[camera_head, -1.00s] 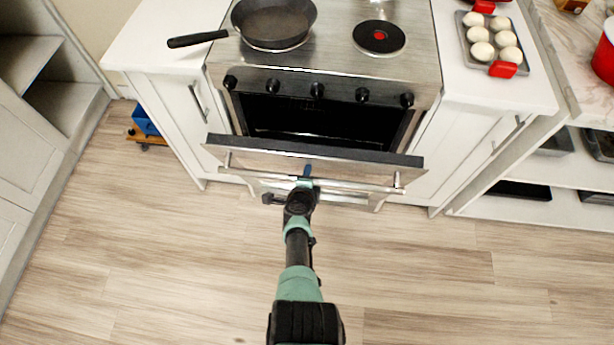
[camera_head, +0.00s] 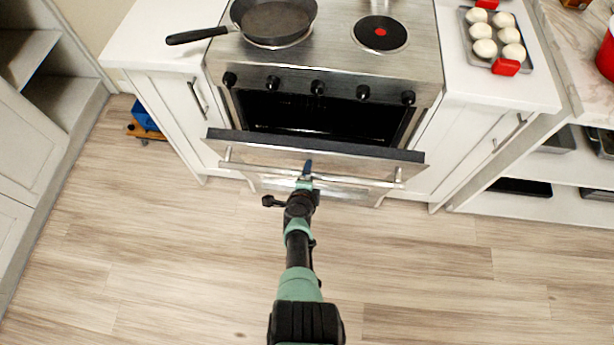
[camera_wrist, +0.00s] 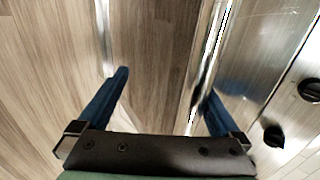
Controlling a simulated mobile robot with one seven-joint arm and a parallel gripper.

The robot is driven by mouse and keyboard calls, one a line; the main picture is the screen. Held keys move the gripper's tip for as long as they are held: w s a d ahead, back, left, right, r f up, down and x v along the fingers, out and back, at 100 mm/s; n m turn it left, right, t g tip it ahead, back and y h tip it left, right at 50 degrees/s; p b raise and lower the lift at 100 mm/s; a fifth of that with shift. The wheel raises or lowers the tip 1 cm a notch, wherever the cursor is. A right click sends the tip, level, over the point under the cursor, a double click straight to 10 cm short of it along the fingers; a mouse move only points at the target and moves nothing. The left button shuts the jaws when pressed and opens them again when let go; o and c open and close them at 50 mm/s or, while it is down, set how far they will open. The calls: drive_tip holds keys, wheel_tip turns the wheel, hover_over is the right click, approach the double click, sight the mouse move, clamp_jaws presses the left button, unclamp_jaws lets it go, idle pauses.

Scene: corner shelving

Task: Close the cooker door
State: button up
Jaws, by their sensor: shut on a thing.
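The cooker door (camera_head: 250,152) is partly open in the head view, hinged down and tilted out from the dark oven opening (camera_head: 320,113). Its bar handle (camera_head: 355,181) runs across the front of the door. My gripper (camera_head: 307,171) is at the middle of this handle and shut on it. In the wrist view, the blue fingers of my gripper (camera_wrist: 162,95) stand apart, with shiny metal close by the right finger. The exact contact between fingers and handle is hard to see.
A pan (camera_head: 273,20) stands on the cooktop, above a row of black knobs (camera_head: 317,88). A tray of white rolls (camera_head: 495,40) lies on the right counter. White cabinets flank the cooker. The wooden floor (camera_head: 180,260) is clear around my arm.

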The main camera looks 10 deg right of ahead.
drive_tip(key=s+a+r+p, duration=0.1)
drive_tip(key=s+r+p, duration=0.3)
drive_tip(key=r+p, duration=0.7)
drive_tip(key=p, duration=0.4)
drive_tip(key=shift+s+a+r, duration=0.2)
drive_tip(key=shift+a, duration=0.1)
idle(0.5)
drive_tip(key=shift+r+p, duration=0.1)
drive_tip(key=shift+p, duration=0.25)
drive_tip(key=p+v, duration=1)
drive_tip(key=v, duration=0.3)
drive_tip(key=shift+p, duration=0.35)
drive_tip(key=shift+w, duration=0.15)
drive_tip(key=shift+c, duration=0.2)
